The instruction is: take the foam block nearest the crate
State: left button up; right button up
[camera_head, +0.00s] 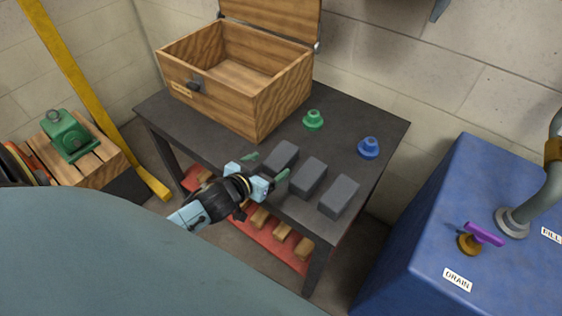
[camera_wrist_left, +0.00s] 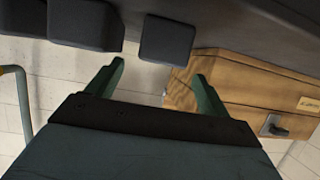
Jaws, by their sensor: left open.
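Three dark grey foam blocks lie in a row on the dark table. The block nearest the crate (camera_head: 281,157) is at the row's left end; it also shows in the left wrist view (camera_wrist_left: 166,40), ahead of and between the fingers. The others are the middle block (camera_head: 309,177) and the right block (camera_head: 339,196). The wooden crate (camera_head: 285,98) stands open at the back left of the table. My left gripper (camera_head: 266,167) is open and empty, with its green fingertips close to the near side of the nearest block. My right gripper is not in view.
A green knob-like piece (camera_head: 313,120) and a blue one (camera_head: 368,148) stand behind the blocks. A blue tank (camera_head: 450,230) with a purple handle (camera_head: 484,233) is at the right. A yellow post (camera_head: 80,80) and a green motor (camera_head: 65,135) are at the left.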

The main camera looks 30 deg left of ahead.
aim_at(276, 160)
pick_arm(q)
jog(key=shift+w+f, duration=0.25)
jog(key=shift+w, duration=0.4)
jog(key=b+x, duration=0.1)
jog(key=x, duration=0.3)
jog(key=shift+w+f, duration=0.35)
jog(key=shift+w, duration=0.25)
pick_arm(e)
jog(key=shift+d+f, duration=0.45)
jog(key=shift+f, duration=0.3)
pick_arm(q)
jog(key=shift+c, duration=0.4)
